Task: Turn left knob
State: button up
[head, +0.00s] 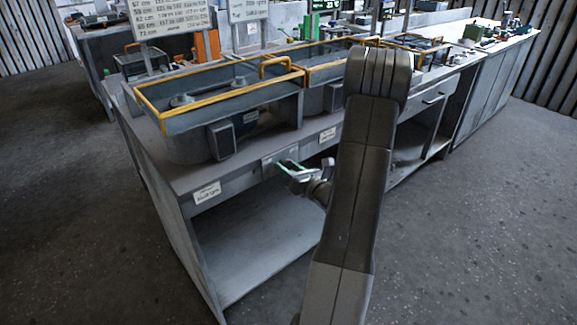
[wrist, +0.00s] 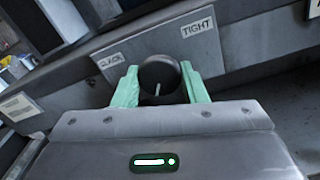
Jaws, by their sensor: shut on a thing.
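A round dark knob (wrist: 160,77) with a pale pointer line sits on the front face of the bench, seen in the wrist view. The line is nearly upright in the picture. A SLACK label (wrist: 110,61) is left of the knob and a TIGHT label (wrist: 198,28) is to its upper right. My gripper (wrist: 161,87) has one green finger on each side of the knob and is shut on it. In the head view my gripper (head: 291,169) is at the bench's front edge; the knob cannot be made out there.
The grey bench (head: 240,172) carries boxy housings with yellow-edged frames (head: 220,90). An open shelf (head: 262,245) lies below. Another label (head: 207,193) is on the front face at the left. The floor in front is clear. My arm hides part of the bench.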

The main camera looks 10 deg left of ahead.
jog(key=shift+m, duration=0.7)
jog(key=o, duration=1)
jog(key=shift+c, duration=0.2)
jog(key=shift+d, duration=0.1)
jog(key=v, duration=1.3)
jog(key=shift+s+d, duration=0.25)
